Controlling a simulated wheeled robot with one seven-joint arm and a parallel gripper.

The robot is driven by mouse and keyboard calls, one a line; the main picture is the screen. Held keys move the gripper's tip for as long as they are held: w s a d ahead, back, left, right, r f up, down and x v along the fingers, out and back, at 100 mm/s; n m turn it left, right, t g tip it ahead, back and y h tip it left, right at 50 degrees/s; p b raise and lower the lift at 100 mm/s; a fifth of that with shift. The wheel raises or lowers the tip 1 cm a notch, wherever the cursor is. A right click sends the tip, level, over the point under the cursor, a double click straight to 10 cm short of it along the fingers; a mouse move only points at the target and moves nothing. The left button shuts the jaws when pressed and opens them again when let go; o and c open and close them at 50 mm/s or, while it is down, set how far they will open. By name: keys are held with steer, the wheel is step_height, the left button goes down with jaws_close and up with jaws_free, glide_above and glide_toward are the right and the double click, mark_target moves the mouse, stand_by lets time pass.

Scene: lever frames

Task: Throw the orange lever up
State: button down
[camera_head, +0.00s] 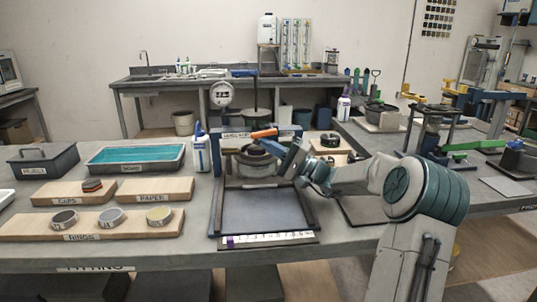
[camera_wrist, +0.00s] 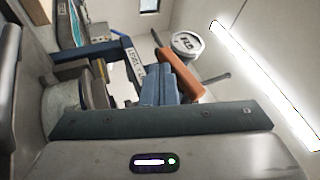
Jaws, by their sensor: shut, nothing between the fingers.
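The orange lever (camera_head: 264,133) sticks out at the labelled blue frame (camera_head: 228,138) and lies nearly level in the head view, its right end slightly higher. My gripper (camera_head: 272,146) is shut and empty, with its blue fingers close below the lever's right part. In the wrist view the orange lever (camera_wrist: 182,76) runs right beside the blue fingertips (camera_wrist: 160,87). I cannot tell whether they touch. A round dial gauge (camera_head: 222,95) stands behind the frame and also shows in the wrist view (camera_wrist: 187,42).
A grey pot (camera_head: 257,166) stands within the frame below my gripper. A white bottle (camera_head: 201,154) and a teal-lined tray (camera_head: 136,157) are to the left. Wooden boards (camera_head: 155,189) hold rings and caps. A scale strip (camera_head: 268,239) lies along the frame's front.

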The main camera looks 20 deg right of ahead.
steer(key=shift+a+r, duration=0.1)
steer(key=shift+a, duration=0.05)
stand_by(0.6)
steer(key=s+d+f, duration=0.2)
steer(key=s+d, duration=0.8)
steer(key=d, duration=0.3)
